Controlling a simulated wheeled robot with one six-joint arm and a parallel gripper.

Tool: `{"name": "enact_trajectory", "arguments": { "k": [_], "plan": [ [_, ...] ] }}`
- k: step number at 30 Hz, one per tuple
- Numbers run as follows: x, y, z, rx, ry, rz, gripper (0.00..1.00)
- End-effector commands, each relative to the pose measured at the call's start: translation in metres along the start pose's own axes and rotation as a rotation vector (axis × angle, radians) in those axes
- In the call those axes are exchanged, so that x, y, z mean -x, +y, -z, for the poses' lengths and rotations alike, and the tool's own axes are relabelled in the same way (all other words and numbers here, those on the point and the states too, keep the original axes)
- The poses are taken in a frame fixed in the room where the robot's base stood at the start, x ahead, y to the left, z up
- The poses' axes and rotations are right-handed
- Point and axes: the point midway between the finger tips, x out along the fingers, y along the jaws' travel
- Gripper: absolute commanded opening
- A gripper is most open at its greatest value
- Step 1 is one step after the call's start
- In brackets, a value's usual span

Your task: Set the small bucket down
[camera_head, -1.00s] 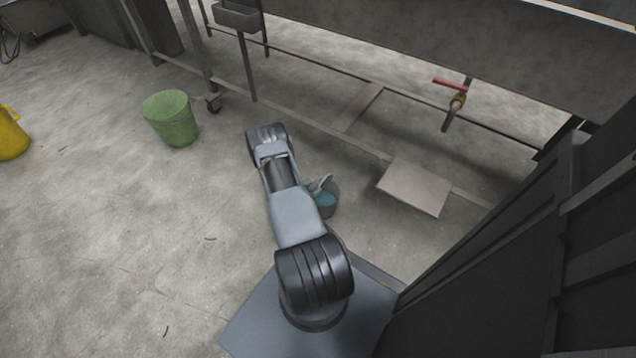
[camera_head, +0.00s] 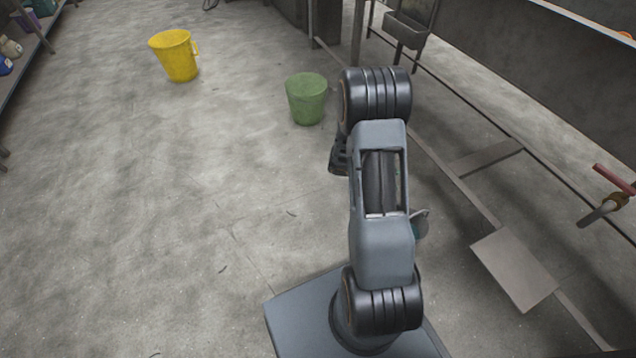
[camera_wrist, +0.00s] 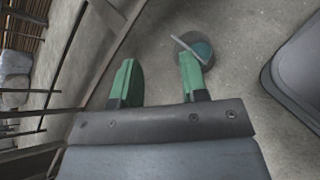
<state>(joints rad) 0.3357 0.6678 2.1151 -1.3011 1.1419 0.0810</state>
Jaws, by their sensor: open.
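The small bucket (camera_wrist: 203,49) is grey with something teal inside and stands on the floor in the wrist view. A pale strip, perhaps its handle, lies across its top. In the head view most of the bucket (camera_head: 420,225) is hidden behind my arm; only an edge shows at the arm's right. My gripper (camera_wrist: 156,60) is open, its two green fingers apart with bare floor between them. The bucket is just beyond the right fingertip, outside the gap; I cannot tell whether they touch. The fingers are not visible in the head view.
A green bucket (camera_head: 306,99) and a yellow bucket (camera_head: 175,55) stand on the floor at the upper left. A metal frame (camera_head: 455,180) with a low plate (camera_head: 514,268) and a red-handled valve (camera_head: 613,180) runs along the right. The left floor is clear.

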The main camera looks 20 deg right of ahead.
Motion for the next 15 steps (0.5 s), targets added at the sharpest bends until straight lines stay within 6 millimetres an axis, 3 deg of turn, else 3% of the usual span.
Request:
{"name": "enact_trajectory", "arguments": {
  "k": [1, 6, 12, 15],
  "plan": [
    [0.028, 0.001, -0.016, -0.088, 0.053, 0.043, 0.40],
    [0.107, -0.024, -0.052, -0.338, 0.270, 0.233, 0.40],
    [0.189, -0.062, -0.080, -0.551, 0.576, 0.450, 0.40],
    [0.221, -0.080, -0.090, -0.616, 0.712, 0.544, 0.40]
  ]
}}
